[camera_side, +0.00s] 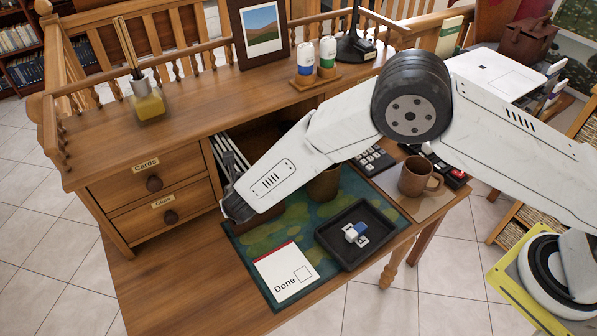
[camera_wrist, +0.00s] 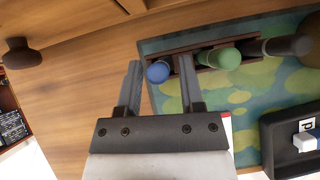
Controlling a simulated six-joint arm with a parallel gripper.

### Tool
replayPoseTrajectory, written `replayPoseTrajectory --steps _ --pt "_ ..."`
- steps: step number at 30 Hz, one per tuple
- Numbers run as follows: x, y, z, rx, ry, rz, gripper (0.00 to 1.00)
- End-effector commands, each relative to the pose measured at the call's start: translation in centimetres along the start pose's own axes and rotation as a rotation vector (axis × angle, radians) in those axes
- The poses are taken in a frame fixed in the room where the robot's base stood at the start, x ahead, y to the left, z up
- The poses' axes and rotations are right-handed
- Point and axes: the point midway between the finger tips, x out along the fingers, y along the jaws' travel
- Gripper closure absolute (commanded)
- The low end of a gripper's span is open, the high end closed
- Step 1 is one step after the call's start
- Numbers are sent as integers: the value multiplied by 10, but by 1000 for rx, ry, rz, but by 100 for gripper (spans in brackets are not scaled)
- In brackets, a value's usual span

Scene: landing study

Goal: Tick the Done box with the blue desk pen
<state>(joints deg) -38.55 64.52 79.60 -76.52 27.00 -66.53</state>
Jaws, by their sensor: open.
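The Done card (camera_side: 287,272) lies on the green and blue desk mat (camera_side: 236,237), with an empty square box beside the word Done. In the wrist view a blue round-ended pen (camera_wrist: 158,72) stands in a dark wooden rack (camera_wrist: 205,68), seen end-on. My gripper (camera_wrist: 160,75) is open, its two fingers on either side of the blue end in that view; I cannot tell whether they touch it. In the side view my gripper (camera_side: 237,212) is low at the mat's left edge, and my arm hides the pens.
A green pen (camera_wrist: 224,58) and a dark one (camera_wrist: 288,46) stand right of the blue one. A black tray (camera_side: 368,258) with small blocks lies right of the card. A brown cup (camera_side: 323,184), a mug (camera_side: 417,177) and drawers (camera_side: 153,184) are near. The desk's front left is clear.

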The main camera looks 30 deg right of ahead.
Motion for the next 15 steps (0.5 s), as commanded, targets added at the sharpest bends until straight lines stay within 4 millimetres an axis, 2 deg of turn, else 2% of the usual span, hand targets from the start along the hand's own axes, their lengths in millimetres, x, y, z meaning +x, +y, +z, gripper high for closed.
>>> replayPoseTrajectory --steps 2,6,15 --pt "0 0 0 0 0 0 55" --pt "0 0 0 0 0 0 99" --pt "-1 0 1 0 0 0 100"
